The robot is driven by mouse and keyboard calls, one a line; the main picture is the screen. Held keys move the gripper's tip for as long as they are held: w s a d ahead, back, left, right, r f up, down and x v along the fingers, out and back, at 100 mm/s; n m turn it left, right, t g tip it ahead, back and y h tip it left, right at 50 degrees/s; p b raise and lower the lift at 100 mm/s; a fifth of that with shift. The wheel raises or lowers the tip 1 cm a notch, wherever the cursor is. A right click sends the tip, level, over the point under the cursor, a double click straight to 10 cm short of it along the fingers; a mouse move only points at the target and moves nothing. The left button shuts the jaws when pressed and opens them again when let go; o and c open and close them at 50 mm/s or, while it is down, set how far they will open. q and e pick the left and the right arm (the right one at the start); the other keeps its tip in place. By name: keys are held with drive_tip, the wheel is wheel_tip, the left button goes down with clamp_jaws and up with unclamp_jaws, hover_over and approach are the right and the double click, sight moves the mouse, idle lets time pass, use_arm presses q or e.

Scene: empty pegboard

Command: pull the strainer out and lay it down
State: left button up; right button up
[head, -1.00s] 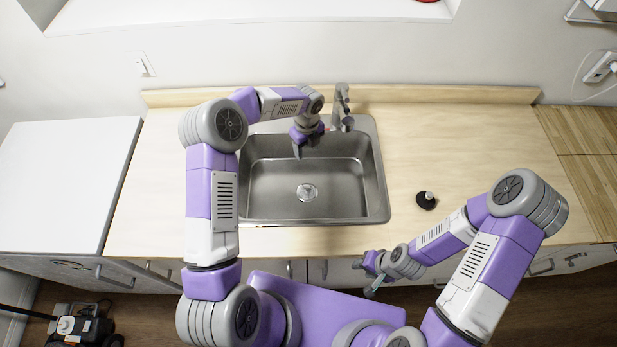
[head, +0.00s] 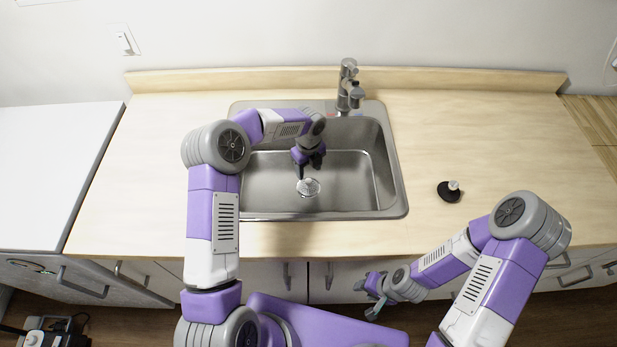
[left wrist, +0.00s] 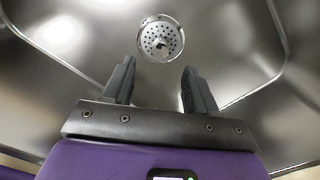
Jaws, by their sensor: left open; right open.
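The strainer (head: 309,187) is a round metal piece with small holes and a central knob, seated in the drain of the steel sink (head: 262,199). In the left wrist view the strainer (left wrist: 161,40) shows ahead of the fingertips, roughly centred between them. My left gripper (head: 301,174) is inside the sink basin, pointing down, just above and beside the strainer. Its two fingers (left wrist: 155,78) are open with nothing between them. My right gripper (head: 371,302) is in front of the counter, low and away from the sink, open and empty.
The faucet (head: 348,88) stands at the sink's back edge. A black disc with a light knob (head: 449,191) lies on the counter right of the sink. The wooden counter (head: 500,140) is otherwise clear on the right. A white surface (head: 50,160) adjoins on the left.

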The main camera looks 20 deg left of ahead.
sight(309, 181)
use_arm(q)
drive_tip(key=shift+f+b, duration=0.55)
drive_tip(key=shift+f, duration=3.6)
clamp_jaws()
